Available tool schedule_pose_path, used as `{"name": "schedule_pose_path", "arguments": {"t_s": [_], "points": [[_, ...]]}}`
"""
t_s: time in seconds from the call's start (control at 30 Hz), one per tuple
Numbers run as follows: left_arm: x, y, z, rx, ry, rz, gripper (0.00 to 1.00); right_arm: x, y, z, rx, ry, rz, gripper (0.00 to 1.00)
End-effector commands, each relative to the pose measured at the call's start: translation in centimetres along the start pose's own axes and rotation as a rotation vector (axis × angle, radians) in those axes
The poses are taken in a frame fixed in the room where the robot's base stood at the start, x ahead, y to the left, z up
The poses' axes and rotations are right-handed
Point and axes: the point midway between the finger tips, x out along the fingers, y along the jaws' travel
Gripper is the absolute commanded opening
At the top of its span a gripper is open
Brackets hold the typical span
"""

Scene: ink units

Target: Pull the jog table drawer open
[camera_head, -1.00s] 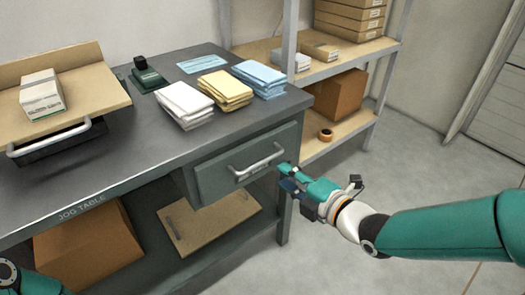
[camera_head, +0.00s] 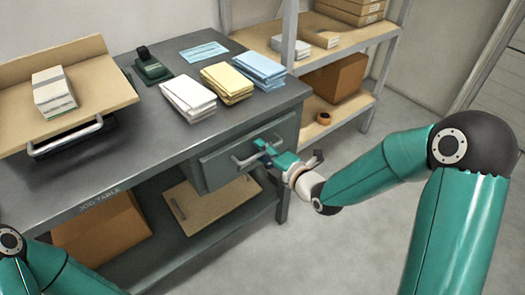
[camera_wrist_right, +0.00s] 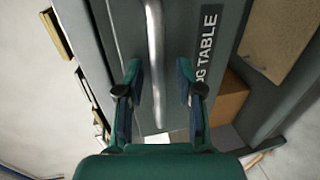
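The jog table (camera_head: 110,185) has a grey-green drawer (camera_head: 222,174) under its right end, with a silver bar handle (camera_head: 244,162). The drawer front looks closed against its housing. My right gripper (camera_head: 264,150) is at the right part of the handle. In the right wrist view, its two fingers (camera_wrist_right: 159,80) stand apart, with the handle (camera_wrist_right: 154,35) running between them and gaps on both sides. The fingers partly hide the handle in the head view. My left arm shows at the lower left; its gripper is out of view.
Paper stacks in white (camera_head: 188,98), yellow (camera_head: 227,82) and blue (camera_head: 258,70) lie on the tabletop above the drawer. A lower shelf holds a brown box (camera_head: 100,238) and a board (camera_head: 210,205). A storage rack (camera_head: 345,106) stands behind right. The floor in front is clear.

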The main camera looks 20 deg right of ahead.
Motion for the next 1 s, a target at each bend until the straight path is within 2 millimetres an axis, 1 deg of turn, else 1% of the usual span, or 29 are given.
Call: {"name": "schedule_pose_path", "arguments": {"t_s": [0.17,0.2,0.37,0.4,0.43,0.83,1.0], "points": [[-0.01,0.00,-0.01,0.000,0.000,0.000,0.40,0.01,0.00,-0.01,0.000,0.000,0.000,0.37],[-0.01,0.00,-0.01,0.000,0.000,0.000,0.40,0.01,0.00,-0.01,0.000,0.000,0.000,0.35],[-0.02,0.00,-0.02,0.000,0.000,0.000,0.40,-0.01,0.00,0.00,0.000,0.000,-0.001,0.08],[-0.02,0.00,-0.02,0.000,0.000,0.000,0.40,-0.01,-0.01,0.00,0.000,0.000,-0.001,0.02],[-0.02,0.01,-0.01,0.000,0.000,0.000,0.40,-0.02,-0.01,0.00,0.001,0.000,-0.001,0.00],[0.03,-0.01,-0.01,0.000,0.000,0.000,0.40,0.00,-0.15,-0.05,0.001,0.002,-0.004,0.00],[0.45,-0.16,-0.02,0.000,0.000,0.000,0.40,0.40,-0.25,-0.36,-0.001,0.014,-0.005,0.00]]}}
